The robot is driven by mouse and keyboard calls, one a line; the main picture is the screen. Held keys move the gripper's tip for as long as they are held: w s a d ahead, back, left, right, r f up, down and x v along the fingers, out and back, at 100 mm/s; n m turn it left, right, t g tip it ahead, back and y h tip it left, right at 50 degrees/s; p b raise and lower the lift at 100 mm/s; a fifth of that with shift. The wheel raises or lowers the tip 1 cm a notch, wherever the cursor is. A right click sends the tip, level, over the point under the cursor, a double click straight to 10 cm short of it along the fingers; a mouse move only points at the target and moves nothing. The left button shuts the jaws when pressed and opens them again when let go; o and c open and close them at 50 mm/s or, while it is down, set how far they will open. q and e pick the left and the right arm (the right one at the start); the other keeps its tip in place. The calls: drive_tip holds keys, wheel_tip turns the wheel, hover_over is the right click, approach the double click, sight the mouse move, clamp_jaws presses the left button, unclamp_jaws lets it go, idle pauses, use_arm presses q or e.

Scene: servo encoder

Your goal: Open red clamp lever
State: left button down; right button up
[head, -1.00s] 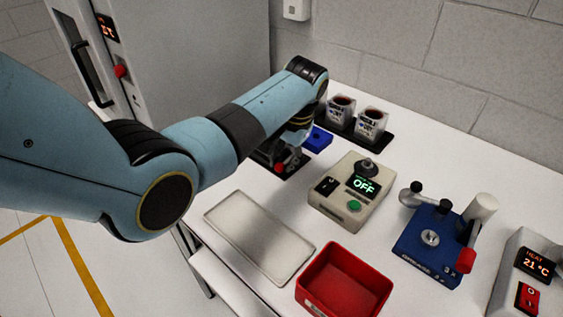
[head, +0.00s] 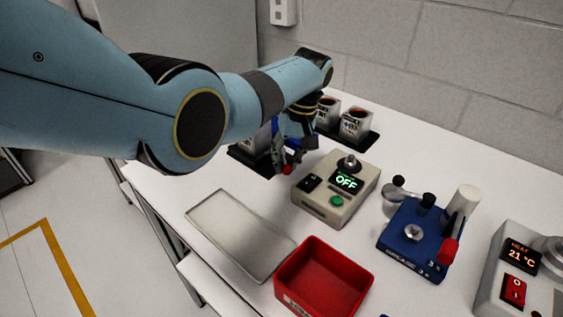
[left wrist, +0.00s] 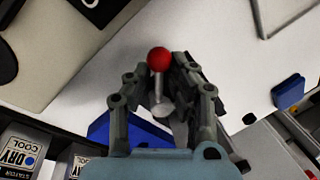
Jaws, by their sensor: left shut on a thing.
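A red ball knob on a short metal stem, the red clamp lever (left wrist: 158,60), stands between the fingers of my left gripper (left wrist: 158,72) in the left wrist view. The gripper is shut on it; the exact contact is partly hidden. In the head view my left gripper (head: 293,158) is low over a dark fixture base (head: 238,154), with a small red knob (head: 287,169) at its fingers. Blue parts (left wrist: 108,132) show behind the left finger in the wrist view. My arm hides much of the fixture. My right gripper is not in view.
Two labelled cups (head: 356,124) stand on a black tray behind. A beige control box (head: 322,205) reading OFF is just right of the gripper. A metal tray (head: 240,235), a red bin (head: 322,279) and a blue fixture (head: 402,235) with another red-tipped lever are nearer.

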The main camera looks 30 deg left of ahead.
use_arm(q)
drive_tip(key=shift+w+d+n, duration=0.1)
drive_tip(key=shift+d+n, duration=0.15)
drive_tip(key=shift+n, duration=0.25)
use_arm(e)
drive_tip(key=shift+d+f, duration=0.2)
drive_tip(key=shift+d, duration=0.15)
use_arm(q)
drive_tip(key=c, duration=1.1)
unclamp_jaws()
drive_tip(key=shift+w+d, duration=0.1)
drive_tip(key=shift+d, duration=0.05)
drive_tip(key=shift+c, duration=0.2)
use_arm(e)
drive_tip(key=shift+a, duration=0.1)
use_arm(q)
drive_tip(key=shift+r, duration=0.3)
wheel_tip(320, 180, up, 11)
drive_tip(key=w+d, duration=0.1)
drive_tip(key=shift+w+d, duration=0.3)
